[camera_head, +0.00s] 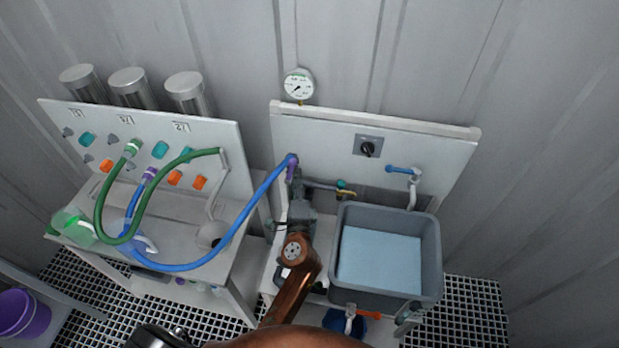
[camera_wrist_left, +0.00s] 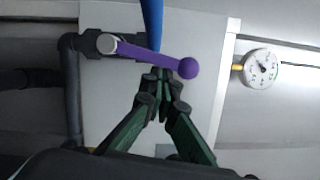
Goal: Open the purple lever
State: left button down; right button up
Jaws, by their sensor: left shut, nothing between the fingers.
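The purple lever (camera_wrist_left: 145,57) shows in the left wrist view as a bar with a ball at its right end. Its left end sits at a grey pipe fitting (camera_wrist_left: 104,43). My left gripper (camera_wrist_left: 161,82) is shut and empty, with its green fingertips right at the lever's lower side, near the ball; I cannot tell whether they touch. In the head view the purple lever (camera_head: 291,172) is small, below the top end of the blue hose, and my left gripper (camera_head: 298,205) is just below it, partly hidden by my wrist. My right gripper is not in view.
A blue hose (camera_head: 245,222) runs from the left bench (camera_head: 190,262) to the lever's fitting. A pressure gauge (camera_head: 298,84) is above the back panel. A grey basin (camera_head: 428,262) of light blue liquid stands right of my arm. A purple bucket (camera_head: 32,316) is at lower left.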

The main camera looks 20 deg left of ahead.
pick_arm(q)
jog(key=shift+s+a+r+n+p, duration=0.15)
jog(key=shift+a+r+n+p, duration=0.2)
jog(key=shift+a+p, duration=0.3)
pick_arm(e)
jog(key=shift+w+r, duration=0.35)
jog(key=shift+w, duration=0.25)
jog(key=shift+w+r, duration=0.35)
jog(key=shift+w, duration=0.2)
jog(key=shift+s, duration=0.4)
pick_arm(q)
notch_tip(320, 180, up, 10)
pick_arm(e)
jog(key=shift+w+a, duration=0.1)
